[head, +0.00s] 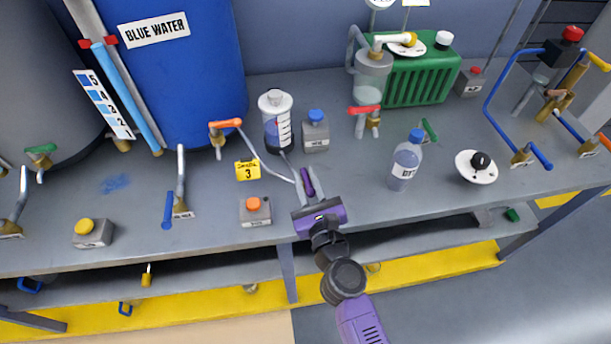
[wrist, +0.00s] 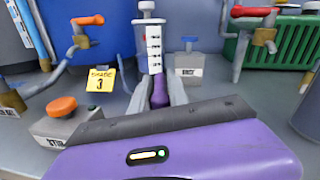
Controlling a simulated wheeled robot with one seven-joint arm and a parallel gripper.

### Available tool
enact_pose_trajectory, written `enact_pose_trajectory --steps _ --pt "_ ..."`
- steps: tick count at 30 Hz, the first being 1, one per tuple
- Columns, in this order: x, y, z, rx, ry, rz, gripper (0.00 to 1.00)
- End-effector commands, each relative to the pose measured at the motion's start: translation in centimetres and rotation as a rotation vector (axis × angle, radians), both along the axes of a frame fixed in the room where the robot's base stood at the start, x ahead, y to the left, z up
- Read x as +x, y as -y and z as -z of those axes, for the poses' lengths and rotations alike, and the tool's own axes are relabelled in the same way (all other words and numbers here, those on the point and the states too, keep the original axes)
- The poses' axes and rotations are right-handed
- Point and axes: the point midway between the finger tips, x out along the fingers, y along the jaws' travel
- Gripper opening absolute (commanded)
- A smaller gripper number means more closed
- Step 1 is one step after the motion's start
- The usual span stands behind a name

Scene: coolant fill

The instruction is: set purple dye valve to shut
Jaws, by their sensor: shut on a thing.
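The purple dye valve handle (head: 308,183) is a small purple lever above the grey bench, below and right of a clear graduated cylinder (head: 276,121) with dark liquid. My gripper (head: 309,186) reaches in from the front, and its two grey fingers are shut on the handle. In the wrist view the purple handle (wrist: 159,92) shows between the fingertips (wrist: 160,94), directly below the cylinder (wrist: 153,50). The handle points roughly along my gripper, away from me. The valve body is hidden by the fingers.
A clear bottle (head: 404,165) stands to the right. The bench between it and my gripper is free.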

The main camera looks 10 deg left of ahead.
Motion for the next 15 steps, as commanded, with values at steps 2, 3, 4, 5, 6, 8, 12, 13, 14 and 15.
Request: enact_pose_trajectory --steps 2,3,4,5,6,8,12,13,14,15 --pt "0.38 0.61 -0.59 -0.001 0.001 -0.042 0.0" --pt "0.42 0.66 -0.57 0.0 0.0 -0.071 0.0" --pt "0.46 0.75 -0.57 0.0 0.0 -0.094 0.0" --pt "0.49 0.78 -0.59 0.0 0.0 -0.119 0.0" --pt "0.56 0.91 -0.53 -0.001 0.001 -0.152 0.0" --pt "0.7 1.02 -0.53 0.001 0.001 -0.204 0.0" --pt "0.95 1.22 -0.36 0.001 0.004 -0.328 0.0" --pt "0.98 1.27 -0.27 0.002 0.002 -0.355 0.0" --pt "1.04 1.32 -0.28 0.002 0.004 -0.382 0.0" --pt "1.12 1.37 -0.21 0.001 0.005 -0.418 0.0"
